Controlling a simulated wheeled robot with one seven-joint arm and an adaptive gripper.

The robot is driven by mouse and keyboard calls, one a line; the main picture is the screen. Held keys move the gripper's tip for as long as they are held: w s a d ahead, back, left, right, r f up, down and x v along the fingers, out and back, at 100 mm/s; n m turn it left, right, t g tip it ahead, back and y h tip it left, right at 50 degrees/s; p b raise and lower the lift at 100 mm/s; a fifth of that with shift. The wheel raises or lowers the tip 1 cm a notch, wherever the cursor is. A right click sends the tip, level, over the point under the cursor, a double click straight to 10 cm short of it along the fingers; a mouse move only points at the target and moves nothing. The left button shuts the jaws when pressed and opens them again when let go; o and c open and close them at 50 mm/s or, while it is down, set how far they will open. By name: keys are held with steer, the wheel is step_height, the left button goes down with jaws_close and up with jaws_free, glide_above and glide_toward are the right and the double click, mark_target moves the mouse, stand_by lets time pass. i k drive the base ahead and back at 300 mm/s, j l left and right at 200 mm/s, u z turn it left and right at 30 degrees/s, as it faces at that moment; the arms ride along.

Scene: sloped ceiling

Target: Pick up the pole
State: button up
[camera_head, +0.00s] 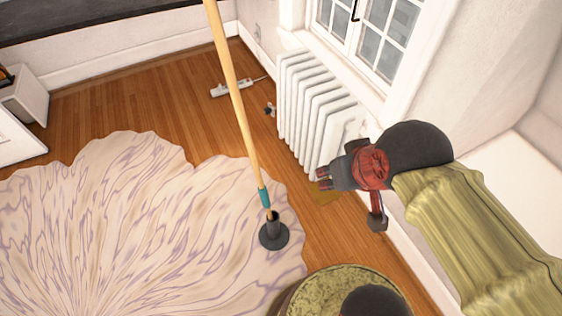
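The pole (235,98) is a long, thin, light wooden rod with a teal band (264,197) near its lower end. It stands slightly tilted, its foot in a dark round base (274,238) at the edge of the rug. Its top runs out of the picture. My gripper (322,179) is to the right of the pole's lower part, apart from it, pointing left. Its two small fingertips show a gap between them with nothing held, so it looks open.
A white radiator (318,105) stands against the wall behind my gripper, below a window (370,32). A pale patterned rug (130,225) covers the floor at left. A white power strip (232,88) lies on the wooden floor (165,97). White furniture (25,95) is at far left.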

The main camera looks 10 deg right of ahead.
mark_target(212, 8)
steer(key=k+j+z, duration=0.1)
steer(key=j+z, duration=0.15)
steer(key=z, duration=0.15)
steer(key=k+j+z, duration=0.1)
steer(key=z, duration=0.3)
steer(key=k+j+z, duration=0.15)
steer(key=j+z, duration=0.25)
steer(key=k+z, duration=0.2)
steer(key=z, duration=0.2)
steer(key=k+j+z, duration=0.1)
steer(key=k, duration=0.35)
steer(key=k+j+z, duration=0.1)
steer(key=k, duration=0.35)
steer(key=j, duration=0.1)
